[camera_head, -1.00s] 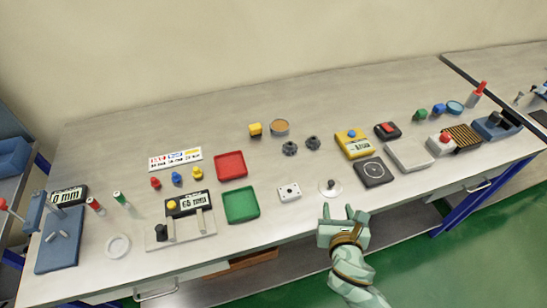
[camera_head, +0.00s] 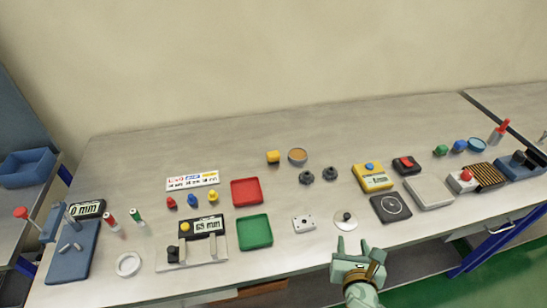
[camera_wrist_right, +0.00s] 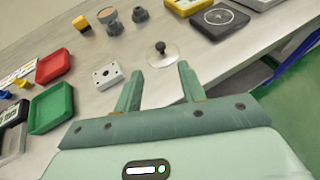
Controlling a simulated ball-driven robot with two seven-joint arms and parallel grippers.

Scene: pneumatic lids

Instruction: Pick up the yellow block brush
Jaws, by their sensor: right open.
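The yellow block brush (camera_head: 273,157) appears as a small yellow block towards the back middle of the bench, left of a round grey cup with an orange-brown top (camera_head: 298,156). In the right wrist view the yellow block (camera_wrist_right: 82,25) is at the upper left, well beyond the fingers. Bristles cannot be made out. My right gripper (camera_head: 353,243) is open and empty at the bench's front edge, far from the block. It also shows open in the right wrist view (camera_wrist_right: 160,76). My left gripper is not in view.
A clear disc with a black knob (camera_head: 346,220) lies just beyond my right gripper. A white plate with holes (camera_head: 304,224), two dark knobs (camera_head: 306,177), a red tray (camera_head: 246,191) and a green tray (camera_head: 254,232) lie nearby. The bench behind the block is bare.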

